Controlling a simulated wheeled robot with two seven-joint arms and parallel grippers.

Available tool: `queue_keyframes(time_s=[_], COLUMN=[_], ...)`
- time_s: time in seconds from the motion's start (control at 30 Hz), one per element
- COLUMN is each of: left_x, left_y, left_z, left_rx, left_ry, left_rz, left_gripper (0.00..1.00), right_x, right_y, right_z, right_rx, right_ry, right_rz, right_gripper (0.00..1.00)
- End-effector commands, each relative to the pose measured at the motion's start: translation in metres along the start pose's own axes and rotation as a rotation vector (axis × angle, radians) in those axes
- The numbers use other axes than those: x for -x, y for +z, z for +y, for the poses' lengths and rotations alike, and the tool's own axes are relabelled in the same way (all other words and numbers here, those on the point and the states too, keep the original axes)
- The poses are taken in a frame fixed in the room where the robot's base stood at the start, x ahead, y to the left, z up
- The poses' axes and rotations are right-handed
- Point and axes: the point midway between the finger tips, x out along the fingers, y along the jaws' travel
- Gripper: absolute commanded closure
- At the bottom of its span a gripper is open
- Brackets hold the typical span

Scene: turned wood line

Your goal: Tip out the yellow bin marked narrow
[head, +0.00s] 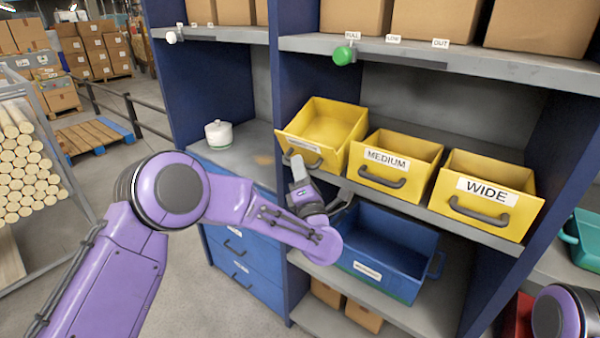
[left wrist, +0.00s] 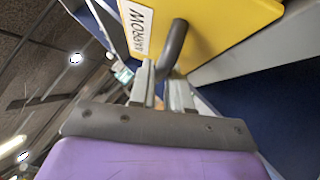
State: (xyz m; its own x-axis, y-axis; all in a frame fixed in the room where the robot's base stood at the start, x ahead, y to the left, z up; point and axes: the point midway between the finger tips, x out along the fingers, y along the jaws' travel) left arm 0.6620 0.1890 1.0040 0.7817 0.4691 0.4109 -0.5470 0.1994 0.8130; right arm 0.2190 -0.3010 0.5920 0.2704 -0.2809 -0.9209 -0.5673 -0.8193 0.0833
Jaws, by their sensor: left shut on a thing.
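The yellow bin marked narrow (head: 330,124) stands at the left end of the shelf row, turned and set a little forward of its neighbours. Its inside looks empty from the head view; part of its front is hidden by my gripper. My left gripper (head: 297,163) is at its front, shut on the dark handle. In the left wrist view the fingers (left wrist: 163,78) close around the handle (left wrist: 173,45), beside the NARROW label (left wrist: 138,30) on the yellow front (left wrist: 210,30). My right gripper is out of view.
Yellow bins marked medium (head: 428,149) and wide (head: 522,181) stand to the right. A blue bin (head: 385,285) sits on the shelf below, its label too small to read. A white lidded pot (head: 218,134) stands left; a green knob (head: 343,55) hangs at the upper shelf edge.

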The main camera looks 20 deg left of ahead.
Motion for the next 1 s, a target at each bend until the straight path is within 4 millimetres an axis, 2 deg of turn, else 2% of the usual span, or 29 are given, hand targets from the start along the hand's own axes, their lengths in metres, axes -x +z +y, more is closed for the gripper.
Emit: queue_keyframes(time_s=[0.07, 0.1, 0.13, 0.47, 0.57, 0.8, 0.9, 1.0], left_x=[0.000, 0.000, 0.000, 0.004, 0.019, 0.077, 0.094, 0.103], left_y=[0.001, 0.001, 0.001, 0.000, 0.001, 0.001, 0.001, 0.001], left_z=[0.000, 0.000, 0.000, 0.000, -0.002, -0.003, -0.002, -0.001], left_rx=[0.000, 0.000, 0.000, 0.000, 0.000, -0.001, -0.001, -0.001], left_ry=[-0.001, -0.001, 0.000, 0.000, -0.001, -0.001, -0.001, 0.000], left_rz=[-0.002, -0.002, -0.002, -0.002, -0.005, -0.007, -0.006, -0.004], left_gripper=[1.00, 0.70, 0.60, 0.60, 0.60, 0.60, 0.60, 0.60], right_x=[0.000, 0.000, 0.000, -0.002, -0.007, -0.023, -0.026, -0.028], right_y=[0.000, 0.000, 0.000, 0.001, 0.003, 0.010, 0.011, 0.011], right_z=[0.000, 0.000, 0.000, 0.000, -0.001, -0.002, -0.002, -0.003], right_rx=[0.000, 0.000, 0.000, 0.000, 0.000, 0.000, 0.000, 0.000], right_ry=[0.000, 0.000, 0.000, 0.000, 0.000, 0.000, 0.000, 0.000], right_rz=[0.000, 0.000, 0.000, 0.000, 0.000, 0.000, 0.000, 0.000], right_gripper=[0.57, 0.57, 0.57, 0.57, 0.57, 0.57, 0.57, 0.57])
